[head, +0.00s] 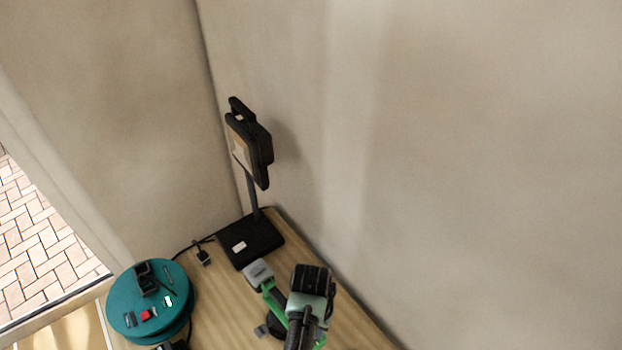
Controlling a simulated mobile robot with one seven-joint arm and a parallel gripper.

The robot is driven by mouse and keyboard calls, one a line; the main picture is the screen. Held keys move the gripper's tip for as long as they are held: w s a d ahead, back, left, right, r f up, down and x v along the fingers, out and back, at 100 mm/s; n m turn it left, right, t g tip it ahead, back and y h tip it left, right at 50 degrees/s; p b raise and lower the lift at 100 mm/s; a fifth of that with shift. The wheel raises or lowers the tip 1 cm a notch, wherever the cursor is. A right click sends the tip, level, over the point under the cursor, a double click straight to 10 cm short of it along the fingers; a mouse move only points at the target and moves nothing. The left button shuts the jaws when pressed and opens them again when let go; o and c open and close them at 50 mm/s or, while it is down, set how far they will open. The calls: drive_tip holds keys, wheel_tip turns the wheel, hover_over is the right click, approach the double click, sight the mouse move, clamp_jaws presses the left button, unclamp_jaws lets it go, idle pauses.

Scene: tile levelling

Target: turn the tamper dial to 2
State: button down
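A green and black tool (278,297), which looks like the tamper, stands on the wooden top near the bottom middle of the head view. It has a ribbed black part (312,278) on top of a pale green body (309,303), and a grey block (258,272) at its upper left. I cannot make out the dial or its numbers, so its setting is not readable. My gripper is not in view.
A black work lamp (251,240) stands behind the tool, near the wall corner. A teal cable reel (120,297) with a red switch is at left. A black cable and plug (203,257) lie between them. A plain wall (480,150) closes off the right.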

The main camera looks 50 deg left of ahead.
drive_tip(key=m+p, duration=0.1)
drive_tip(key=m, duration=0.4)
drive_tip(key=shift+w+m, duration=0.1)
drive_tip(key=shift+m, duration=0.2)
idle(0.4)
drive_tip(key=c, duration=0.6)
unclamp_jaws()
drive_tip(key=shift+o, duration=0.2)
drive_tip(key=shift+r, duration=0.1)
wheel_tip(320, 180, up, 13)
drive_tip(key=b, duration=0.1)
